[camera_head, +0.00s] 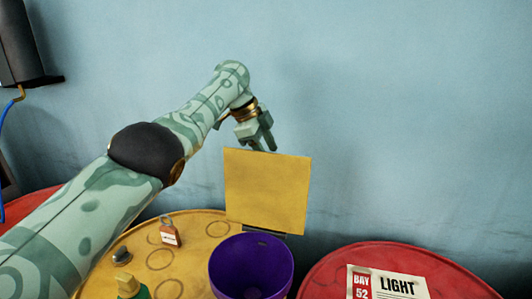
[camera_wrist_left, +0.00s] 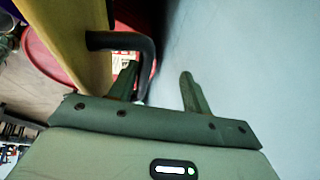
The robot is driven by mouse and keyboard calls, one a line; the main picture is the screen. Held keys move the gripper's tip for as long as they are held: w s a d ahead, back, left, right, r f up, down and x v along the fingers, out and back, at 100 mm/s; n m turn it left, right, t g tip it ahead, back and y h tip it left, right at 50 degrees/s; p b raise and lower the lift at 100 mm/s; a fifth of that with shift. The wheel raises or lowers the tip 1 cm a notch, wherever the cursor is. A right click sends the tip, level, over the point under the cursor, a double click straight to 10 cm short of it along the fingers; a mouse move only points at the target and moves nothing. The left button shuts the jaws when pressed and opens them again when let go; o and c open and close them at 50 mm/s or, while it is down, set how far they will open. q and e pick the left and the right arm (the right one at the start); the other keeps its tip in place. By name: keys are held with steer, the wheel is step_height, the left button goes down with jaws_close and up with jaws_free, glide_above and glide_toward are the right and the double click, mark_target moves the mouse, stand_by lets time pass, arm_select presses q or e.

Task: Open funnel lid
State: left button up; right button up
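The purple funnel (camera_head: 251,268) stands on the yellow drum top at the lower centre of the head view. Its square yellow lid (camera_head: 268,190) stands upright at the funnel's back edge, so the funnel mouth is uncovered. My left gripper (camera_head: 263,143) points down just above and behind the lid's top edge. In the left wrist view my left gripper (camera_wrist_left: 158,82) has its fingers apart. The lid (camera_wrist_left: 75,40) is at the left there, and its dark bent handle (camera_wrist_left: 125,42) reaches across just beyond the fingers. Whether the fingers touch the handle is unclear. My right gripper is not in view.
The yellow drum top (camera_head: 205,222) also holds a small tagged padlock-like item (camera_head: 169,233), a dark knob (camera_head: 122,256) and a green bottle with yellow cap (camera_head: 131,288). A blue wall (camera_head: 400,120) is behind.

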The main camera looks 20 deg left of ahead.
arm_select(q)
steer(key=shift+s+f, duration=0.15)
steer(key=shift+f, duration=0.15)
stand_by(0.5)
